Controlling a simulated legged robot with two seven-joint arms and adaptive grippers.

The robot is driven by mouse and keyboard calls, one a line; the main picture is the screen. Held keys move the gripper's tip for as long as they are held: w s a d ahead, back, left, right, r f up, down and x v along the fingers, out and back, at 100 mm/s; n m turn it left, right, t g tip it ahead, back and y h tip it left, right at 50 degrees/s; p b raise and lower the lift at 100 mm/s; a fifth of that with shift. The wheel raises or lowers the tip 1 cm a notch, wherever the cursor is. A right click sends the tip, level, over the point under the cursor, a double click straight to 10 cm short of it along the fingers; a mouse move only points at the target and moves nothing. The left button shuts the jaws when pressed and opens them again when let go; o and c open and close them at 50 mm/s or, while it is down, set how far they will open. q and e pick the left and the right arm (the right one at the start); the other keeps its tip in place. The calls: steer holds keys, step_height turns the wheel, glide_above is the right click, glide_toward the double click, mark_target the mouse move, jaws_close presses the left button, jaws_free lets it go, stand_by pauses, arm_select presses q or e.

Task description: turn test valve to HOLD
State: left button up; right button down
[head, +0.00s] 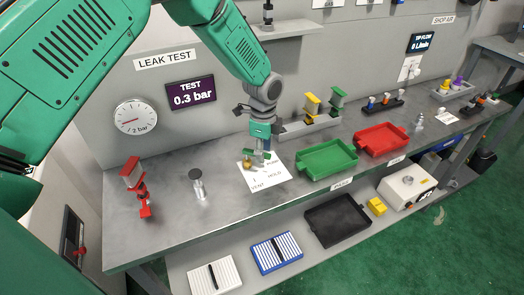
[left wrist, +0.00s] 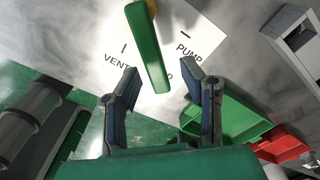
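The test valve's green bar handle (left wrist: 150,50) shows in the left wrist view, with a yellow part at its top end. It lies over a white card (left wrist: 205,45) marked VENT and PUMP; a third label is mostly hidden behind the handle. In the head view the card (head: 262,182) lies on the bench, reading VENT and HOLD, with a brass valve part (head: 247,165) on it. My left gripper (head: 260,153) is above the card. In the left wrist view the gripper (left wrist: 160,75) is open, fingers apart on either side of the handle's near end. My right gripper is out of view.
A display (head: 191,93) reads TEST 0.3 bar beside a round gauge (head: 136,117). A green tray (head: 327,172) and a red tray (head: 381,152) stand to the right. A grey cylinder (head: 197,184) and a red fixture (head: 138,185) stand left of the card.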

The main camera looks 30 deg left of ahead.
arm_select(q)
steer(key=shift+r, duration=0.25)
step_height(320, 180, up, 11)
steer(key=shift+d+r, duration=0.15)
steer(key=shift+a, duration=0.25)
stand_by(0.4)
